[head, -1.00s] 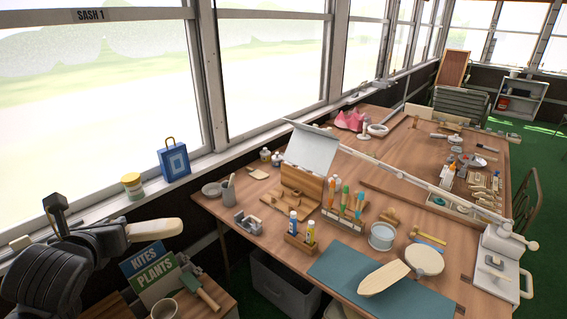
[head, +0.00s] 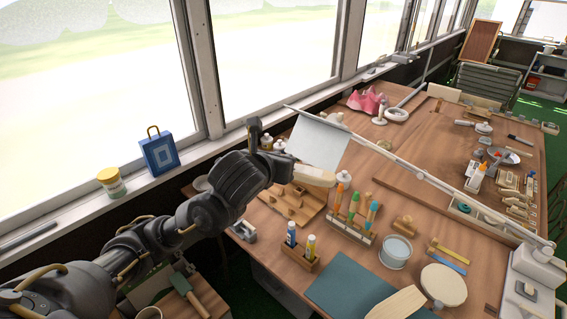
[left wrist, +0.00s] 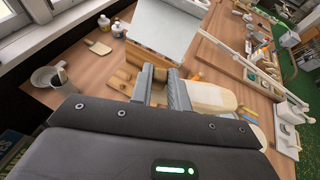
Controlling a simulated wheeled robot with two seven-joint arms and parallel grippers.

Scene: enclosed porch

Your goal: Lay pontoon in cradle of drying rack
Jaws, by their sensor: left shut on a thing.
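The pontoon (head: 315,176) is a pale cream, rounded wooden piece. My left gripper (head: 278,167) is shut on its near end, and the rest sticks out to the right, above the table. It also shows in the left wrist view (left wrist: 207,97), to the right of the gripper fingers (left wrist: 160,84). A wooden rack with upright pieces (head: 291,209), likely the drying rack, stands on the table just below the held pontoon. The gripper and arm hide part of its back, and I cannot tell the cradle clearly. My right gripper is not in view.
A tilted white panel (head: 320,140) rises close behind the pontoon. A brush holder (head: 348,229) and a paint bottle holder (head: 300,252) stand in front. A long pale arm (head: 430,178) crosses the table. A loose pale hull piece (head: 398,304) lies on the blue-green mat (head: 345,287).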

